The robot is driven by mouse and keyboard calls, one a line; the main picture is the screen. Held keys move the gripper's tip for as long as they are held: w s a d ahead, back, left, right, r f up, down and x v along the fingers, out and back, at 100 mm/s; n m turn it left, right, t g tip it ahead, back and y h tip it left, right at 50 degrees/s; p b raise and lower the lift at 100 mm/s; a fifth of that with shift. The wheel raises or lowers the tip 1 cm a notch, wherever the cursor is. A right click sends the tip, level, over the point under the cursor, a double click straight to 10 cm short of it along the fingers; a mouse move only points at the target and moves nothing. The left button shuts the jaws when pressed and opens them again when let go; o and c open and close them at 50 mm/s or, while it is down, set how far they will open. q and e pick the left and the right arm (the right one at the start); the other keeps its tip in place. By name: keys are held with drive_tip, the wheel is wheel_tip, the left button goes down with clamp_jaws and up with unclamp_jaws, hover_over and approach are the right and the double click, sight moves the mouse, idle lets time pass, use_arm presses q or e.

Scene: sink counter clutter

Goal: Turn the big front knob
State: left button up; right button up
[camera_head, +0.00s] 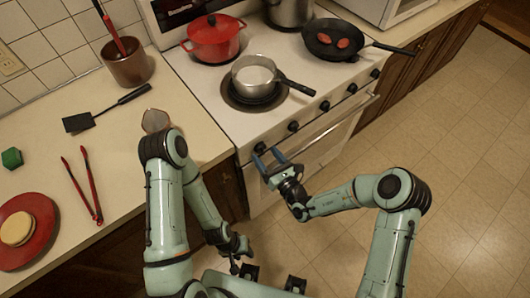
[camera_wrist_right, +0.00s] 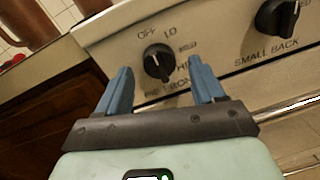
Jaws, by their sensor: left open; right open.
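The black front knob (camera_wrist_right: 158,63) at the left end of the stove panel shows in the right wrist view, with OFF and LO printed above it. The lettering below it is partly hidden by my gripper. In the head view this knob (camera_head: 260,147) is at the stove's left front corner. My right gripper (camera_head: 267,160) is open, its blue fingers pointing at the knob. In the right wrist view the gripper (camera_wrist_right: 162,75) has one finger to each side of the knob; contact cannot be told. My left gripper (camera_head: 239,264) is open and low, away from the stove.
Several more knobs run rightward, including the one marked SMALL BACK (camera_wrist_right: 277,17). The oven handle (camera_head: 325,133) lies below. A saucepan (camera_head: 254,78), red pot (camera_head: 213,38) and frying pan (camera_head: 334,40) stand on the stove. Tongs (camera_head: 84,185) lie on the left counter. The right floor is clear.

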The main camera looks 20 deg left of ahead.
drive_tip(key=shift+w+a, duration=0.45)
drive_tip(key=shift+a, duration=0.05)
drive_tip(key=c, duration=1.1)
drive_tip(key=shift+o, duration=0.2)
